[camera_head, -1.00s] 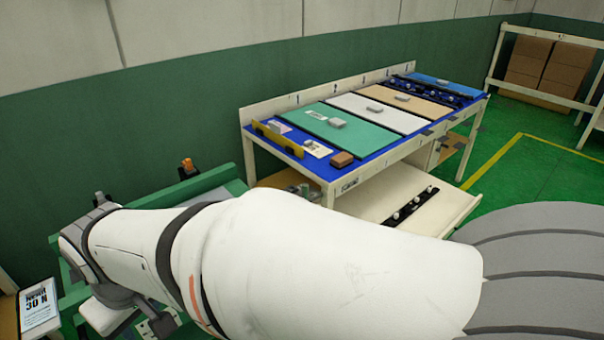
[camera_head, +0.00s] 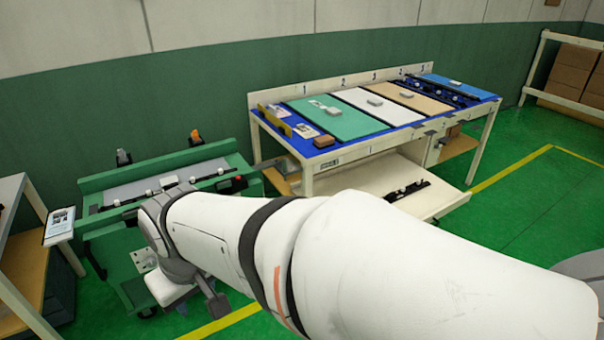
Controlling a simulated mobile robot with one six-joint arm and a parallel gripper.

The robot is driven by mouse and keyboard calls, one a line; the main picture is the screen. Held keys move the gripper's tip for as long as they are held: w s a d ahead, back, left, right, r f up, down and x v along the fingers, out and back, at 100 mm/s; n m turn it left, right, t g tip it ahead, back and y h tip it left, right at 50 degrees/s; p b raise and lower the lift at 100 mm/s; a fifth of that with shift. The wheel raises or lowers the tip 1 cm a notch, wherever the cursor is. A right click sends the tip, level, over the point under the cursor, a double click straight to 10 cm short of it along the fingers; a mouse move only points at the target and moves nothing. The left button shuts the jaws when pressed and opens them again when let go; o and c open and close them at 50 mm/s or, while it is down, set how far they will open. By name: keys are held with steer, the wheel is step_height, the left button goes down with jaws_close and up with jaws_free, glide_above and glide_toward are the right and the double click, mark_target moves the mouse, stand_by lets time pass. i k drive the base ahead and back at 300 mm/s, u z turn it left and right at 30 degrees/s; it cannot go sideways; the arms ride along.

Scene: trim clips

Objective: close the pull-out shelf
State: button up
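The pull-out shelf (camera_head: 365,182) is a cream board standing out from under the blue-topped workbench (camera_head: 296,150). My white arm crosses the lower middle of the view and covers part of the shelf's near side. My gripper (camera_head: 212,300) seems to be the grey end at the lower left, left of the shelf and apart from it. Its fingers cannot be made out clearly, so I cannot tell whether it is open or shut.
A green cart (camera_head: 110,180) with a grey top stands left of the bench, close to my arm. A shelf unit (camera_head: 18,240) with a paper sign (camera_head: 60,225) is at far left. A rack with brown boxes (camera_head: 572,72) stands back right. Green floor is clear at right.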

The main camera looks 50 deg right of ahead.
mark_target(379, 175)
steer(key=z, duration=2.55)
steer(key=i, duration=1)
steer(key=z, duration=0.05)
steer(key=k, duration=0.35)
steer(key=z, duration=0.45)
steer(key=i, duration=1.4)
steer(key=u, duration=0.7)
